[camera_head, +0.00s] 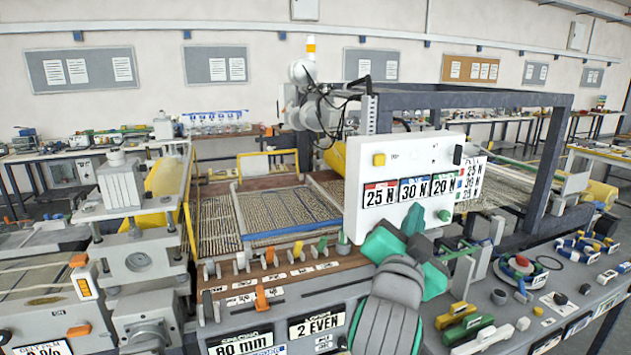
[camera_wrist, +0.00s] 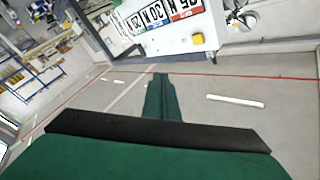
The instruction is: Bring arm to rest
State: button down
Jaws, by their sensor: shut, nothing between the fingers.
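My arm rises from the bottom centre of the head view, with a grey ribbed link and green parts. My gripper (camera_head: 413,218) is in front of the lower part of a white sign panel (camera_head: 398,160) marked 25 N, 30 N and 20 N. In the wrist view the green fingers of my gripper (camera_wrist: 162,84) lie together, with nothing seen between them. They point toward open grey floor (camera_wrist: 225,125) in that view. The sign panel (camera_wrist: 205,35) shows at the top there, apart from the fingertips. Part of the panel is hidden behind my arm in the head view.
A mesh frame (camera_head: 285,210) lies on the brown machine bed left of my arm. A dark gantry frame (camera_head: 545,165) stands to the right. A grey console (camera_head: 545,305) with a red button (camera_head: 521,261) and small tools is at the lower right.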

jog(key=s+a+f+n+y, duration=0.1)
jog(key=a+f+n, duration=0.15)
jog(key=f, duration=0.85)
jog(key=a+f+n+y, duration=0.2)
jog(key=a+f, duration=0.1)
jog(key=f, duration=0.8)
jog(key=s+a+f+n+y, duration=0.1)
jog(key=s+a+f+n, duration=0.1)
jog(key=s+f, duration=0.45)
jog(key=s+a+f+n+y, duration=0.1)
jog(key=s+a+f+n, duration=0.15)
jog(key=f, duration=0.65)
jog(key=s+a+f+n+g+y, duration=0.1)
jog(key=s+a+f, duration=0.2)
jog(key=s+f, duration=0.35)
jog(key=s+a+f+g+y, duration=0.1)
jog(key=s+a+f, duration=0.15)
jog(key=s, duration=0.75)
jog(key=s+a, duration=0.1)
jog(key=s, duration=0.7)
jog(key=s+a+f+n+y, duration=0.1)
jog(key=s+a, duration=0.1)
jog(key=s, duration=0.7)
jog(key=shift+f+n+g, duration=0.3)
